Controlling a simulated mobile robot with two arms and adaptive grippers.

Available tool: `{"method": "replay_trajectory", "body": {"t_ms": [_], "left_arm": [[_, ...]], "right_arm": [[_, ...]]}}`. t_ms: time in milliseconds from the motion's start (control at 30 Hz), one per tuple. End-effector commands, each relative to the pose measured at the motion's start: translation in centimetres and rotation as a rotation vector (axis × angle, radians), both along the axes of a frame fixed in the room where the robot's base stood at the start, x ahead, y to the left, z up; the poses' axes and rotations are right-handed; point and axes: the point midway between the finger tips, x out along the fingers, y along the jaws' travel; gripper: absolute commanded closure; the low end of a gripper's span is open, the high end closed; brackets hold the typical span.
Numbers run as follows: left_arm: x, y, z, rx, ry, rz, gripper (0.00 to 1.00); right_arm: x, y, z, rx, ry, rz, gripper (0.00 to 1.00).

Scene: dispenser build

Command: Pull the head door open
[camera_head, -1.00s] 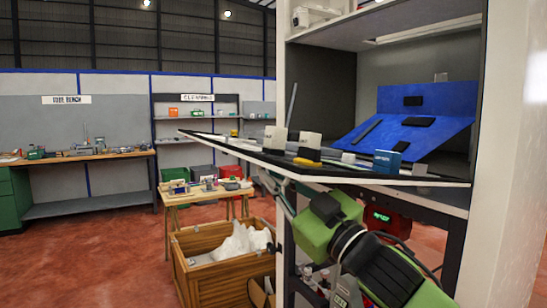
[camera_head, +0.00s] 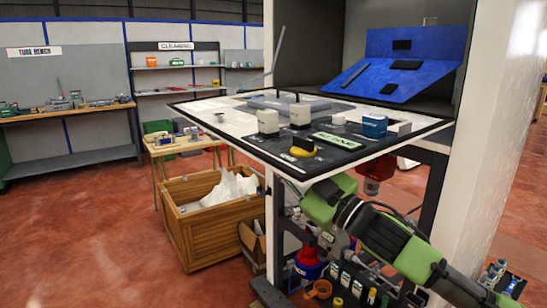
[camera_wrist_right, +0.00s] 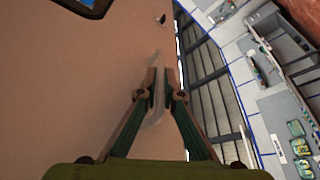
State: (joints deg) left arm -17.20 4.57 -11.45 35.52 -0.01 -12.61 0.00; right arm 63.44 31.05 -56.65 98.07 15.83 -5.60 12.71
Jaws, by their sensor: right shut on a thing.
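The head door (camera_head: 225,137) is a wide flat panel standing out from the cabinet, roughly level, its inner side facing up. Its pale outer face (camera_wrist_right: 90,75) fills much of the right wrist view. My right gripper (camera_wrist_right: 160,82) is shut on a pale curved handle (camera_wrist_right: 155,118) on that face. In the head view my green right arm (camera_head: 370,225) reaches up under the door; its fingertips and the handle are hidden there. My left gripper is not in view.
The door carries two pale blocks (camera_head: 268,121), a blue box (camera_head: 374,126) and a yellow piece (camera_head: 303,151). A sloped blue panel (camera_head: 400,68) sits inside the cabinet. A wooden crate (camera_head: 215,235) stands at left below. Bottles and tools sit beneath the door. Red floor is open at left.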

Motion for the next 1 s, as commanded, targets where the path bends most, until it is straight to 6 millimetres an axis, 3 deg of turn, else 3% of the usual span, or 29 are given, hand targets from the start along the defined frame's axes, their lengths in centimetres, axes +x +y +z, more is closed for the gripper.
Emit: {"method": "replay_trajectory", "body": {"t_ms": [267,300,767,1000], "left_arm": [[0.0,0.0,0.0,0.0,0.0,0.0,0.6],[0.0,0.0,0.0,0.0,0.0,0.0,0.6],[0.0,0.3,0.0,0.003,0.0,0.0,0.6],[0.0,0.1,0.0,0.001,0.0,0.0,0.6]], "right_arm": [[0.0,-0.1,0.6,0.005,-0.008,0.0,1.0],[0.0,-0.1,0.6,0.005,-0.008,0.0,0.86],[-0.3,-0.2,0.6,0.006,-0.01,0.003,0.86],[-2.2,-3.0,-0.7,0.004,-0.007,0.0,0.86]]}}
